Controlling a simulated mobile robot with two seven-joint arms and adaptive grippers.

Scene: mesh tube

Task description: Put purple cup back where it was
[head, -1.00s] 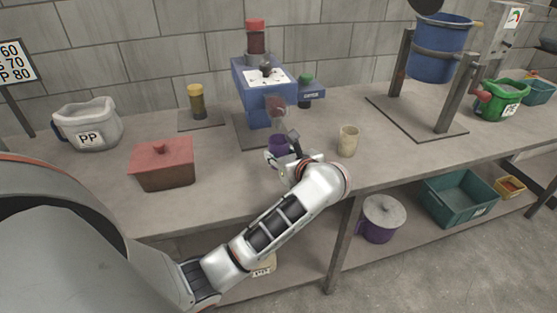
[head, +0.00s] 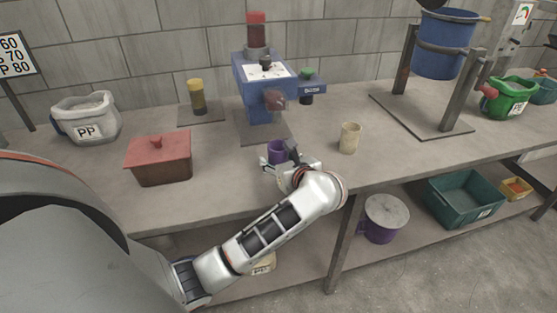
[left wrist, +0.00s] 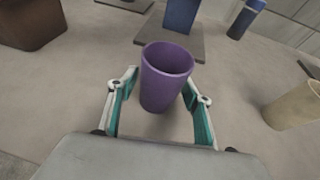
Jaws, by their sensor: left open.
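The purple cup (head: 276,151) is upright on the bench, in front of the blue machine's base plate. My left gripper (head: 280,160) is at the cup from the near side. In the left wrist view the purple cup (left wrist: 163,82) is between the two green-lined fingers of the open gripper (left wrist: 160,84), one on each side. The bottom of the cup appears to rest on the bench. My right gripper does not show.
The blue machine (head: 262,85) stands just behind the cup. A beige cup (head: 349,138) stands to the right, a red lidded box (head: 160,160) to the left. A jar with a yellow lid (head: 197,97) is further back. Bench between the cup and the red box is clear.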

